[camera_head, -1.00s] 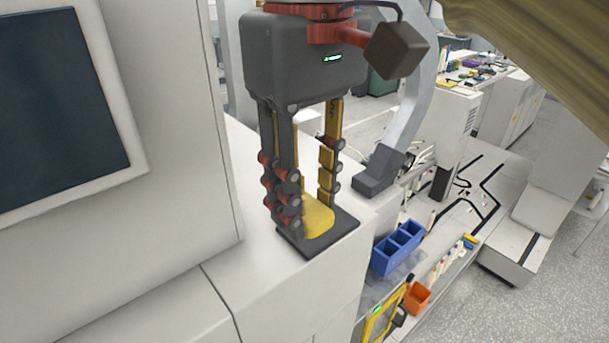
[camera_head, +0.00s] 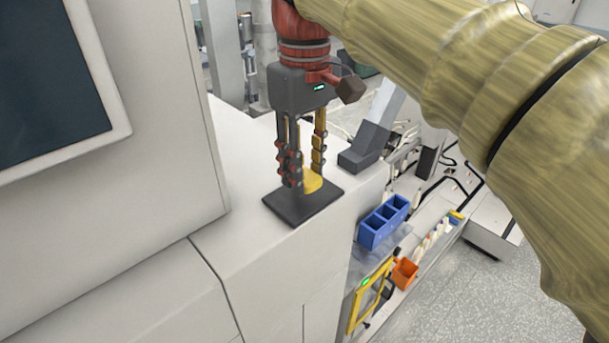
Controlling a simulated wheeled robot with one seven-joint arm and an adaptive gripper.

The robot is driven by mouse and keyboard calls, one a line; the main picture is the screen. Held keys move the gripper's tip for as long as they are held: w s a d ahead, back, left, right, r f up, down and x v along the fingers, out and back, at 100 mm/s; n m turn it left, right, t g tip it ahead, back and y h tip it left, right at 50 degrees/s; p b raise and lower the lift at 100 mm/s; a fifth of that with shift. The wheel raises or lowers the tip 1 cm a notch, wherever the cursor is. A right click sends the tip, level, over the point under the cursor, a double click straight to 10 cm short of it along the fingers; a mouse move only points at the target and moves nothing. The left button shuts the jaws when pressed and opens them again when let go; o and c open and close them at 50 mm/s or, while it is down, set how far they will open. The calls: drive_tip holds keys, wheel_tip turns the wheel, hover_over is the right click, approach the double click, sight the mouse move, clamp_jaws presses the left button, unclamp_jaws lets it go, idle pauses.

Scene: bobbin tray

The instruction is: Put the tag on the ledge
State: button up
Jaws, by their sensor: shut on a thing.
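A yellow piece, which I take to be the tag (camera_head: 314,182), is between the fingertips of my gripper (camera_head: 302,180). My gripper points down and is shut on it; the fingers hide part of the piece. Directly below is a dark square plate (camera_head: 303,207), lying flat on the white ledge (camera_head: 255,212) near its right edge. The tag's lower end looks close to the plate's far part. I cannot tell whether it touches.
A white cabinet with a dark screen (camera_head: 50,80) rises at the left. A dark grey block (camera_head: 365,147) is right of the gripper. Below the ledge's right edge are a blue bin (camera_head: 383,222) and an orange bin (camera_head: 404,272). The white top left of the plate is clear.

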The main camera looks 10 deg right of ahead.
drive_tip(key=shift+f, duration=1.15)
drive_tip(key=shift+f, duration=0.1)
drive_tip(key=o, duration=0.9)
wheel_tip(320, 180, up, 12)
drive_tip(key=shift+r, duration=0.1)
